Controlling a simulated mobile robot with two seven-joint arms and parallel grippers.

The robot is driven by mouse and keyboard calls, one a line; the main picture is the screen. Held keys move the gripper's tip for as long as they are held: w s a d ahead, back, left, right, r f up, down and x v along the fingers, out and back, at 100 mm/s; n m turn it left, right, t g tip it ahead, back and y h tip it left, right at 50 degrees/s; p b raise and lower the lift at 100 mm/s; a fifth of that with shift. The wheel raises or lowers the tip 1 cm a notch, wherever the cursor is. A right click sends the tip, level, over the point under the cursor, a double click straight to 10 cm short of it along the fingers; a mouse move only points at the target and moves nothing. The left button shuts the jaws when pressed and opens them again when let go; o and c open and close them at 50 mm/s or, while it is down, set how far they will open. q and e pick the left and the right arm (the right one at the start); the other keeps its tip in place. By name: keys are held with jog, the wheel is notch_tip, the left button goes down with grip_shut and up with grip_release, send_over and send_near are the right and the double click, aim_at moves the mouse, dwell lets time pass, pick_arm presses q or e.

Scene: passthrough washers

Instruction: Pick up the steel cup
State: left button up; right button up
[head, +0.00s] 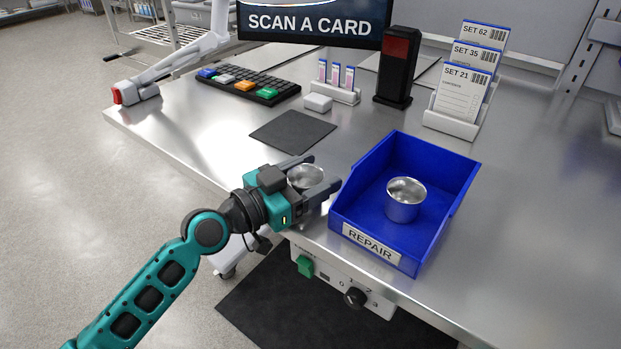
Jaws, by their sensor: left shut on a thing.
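A shiny steel cup (306,178) is between the fingers of my left gripper (322,179), which is shut on it. The gripper is near the front edge of the steel bench, just left of the blue bin. The gripper and fingers hide part of the cup's side, and I cannot tell whether its base touches the bench. A second steel cup (405,200) stands upright inside the blue bin (455,190) labelled REPAIR. My right gripper is not in view.
A dark mat (292,132) lies behind the gripper. A keyboard (249,85), a white block (318,103), a rack of small vials (336,90), a black post with a red panel (397,68) and a card holder (462,90) stand farther back. The bench right of the bin is clear.

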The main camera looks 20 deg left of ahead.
pick_arm(q)
notch_tip(320, 180, up, 20)
jog(key=p, duration=0.5)
jog(key=shift+p, duration=0.3)
jog(key=shift+f, duration=0.25)
jog(key=n+t+y, duration=0.3)
jog(key=n+y, duration=0.1)
jog(key=y, duration=0.1)
send_over(290, 171)
notch_tip(290, 171, down, 8)
jog(key=s+f+n+y, duration=0.1)
jog(key=f, duration=0.1)
jog(key=s+a+f+n+y, duration=0.1)
jog(key=s+f+y, duration=0.1)
jog(key=s+a+f+n+y, duration=0.1)
jog(key=s+f+y, duration=0.1)
jog(key=f, duration=0.1)
jog(key=shift+s+a, duration=0.15)
jog(key=shift+s, duration=0.1)
jog(key=w+d+r+m+g+h, duration=0.1)
jog(key=w+d+r+m+h, duration=0.2)
jog(key=r+h, duration=0.2)
jog(key=w+d+r+m+g+h, duration=0.2)
jog(key=w+d+r+m+h, duration=0.1)
jog(key=r, duration=0.7)
jog(key=shift+w+r+m+h, duration=0.15)
jog(key=shift+m+h, duration=0.35)
jog(key=shift+h, duration=0.5)
